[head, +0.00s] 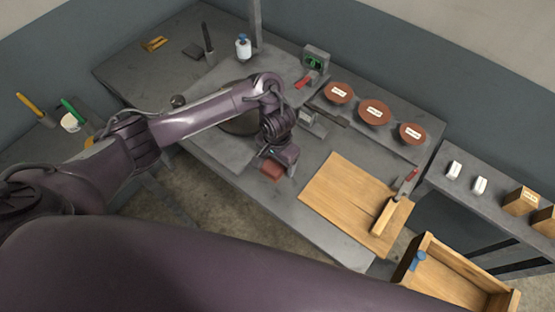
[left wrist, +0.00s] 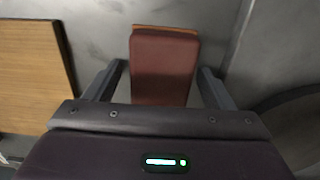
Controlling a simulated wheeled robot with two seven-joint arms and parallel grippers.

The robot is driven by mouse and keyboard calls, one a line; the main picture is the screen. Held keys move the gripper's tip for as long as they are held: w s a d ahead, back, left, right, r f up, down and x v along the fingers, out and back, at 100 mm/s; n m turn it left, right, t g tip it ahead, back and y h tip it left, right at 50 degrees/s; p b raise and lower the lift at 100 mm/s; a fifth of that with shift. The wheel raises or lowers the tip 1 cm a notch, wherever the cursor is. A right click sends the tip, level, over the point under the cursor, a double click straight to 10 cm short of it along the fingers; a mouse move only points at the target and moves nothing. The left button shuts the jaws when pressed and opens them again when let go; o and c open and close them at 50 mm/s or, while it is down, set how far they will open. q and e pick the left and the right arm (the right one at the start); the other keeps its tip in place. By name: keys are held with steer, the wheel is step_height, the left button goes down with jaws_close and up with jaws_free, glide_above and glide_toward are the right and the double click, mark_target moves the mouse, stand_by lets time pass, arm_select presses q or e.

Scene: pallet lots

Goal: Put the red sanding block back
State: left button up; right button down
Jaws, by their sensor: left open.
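The red sanding block (head: 271,169) lies on the grey workbench near its front edge. In the left wrist view the block (left wrist: 164,68) is dull red with a thin orange-brown strip along its far end. My left gripper (head: 279,160) is right at the block. In the left wrist view the gripper (left wrist: 162,85) is open, with one finger on each side of the block and a gap to each. My right gripper is not in view.
A wooden board (head: 335,196) with a red-handled brush-like tool (head: 394,204) lies to the right. Several round brown labelled discs (head: 374,112) sit behind. A wooden open box (head: 440,272) stands at the lower right. The bench between block and board is clear.

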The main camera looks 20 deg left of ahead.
arm_select(q)
step_height(320, 180, up, 12)
steer(key=p, duration=0.6)
steer(key=shift+r, duration=0.15)
stand_by(0.3)
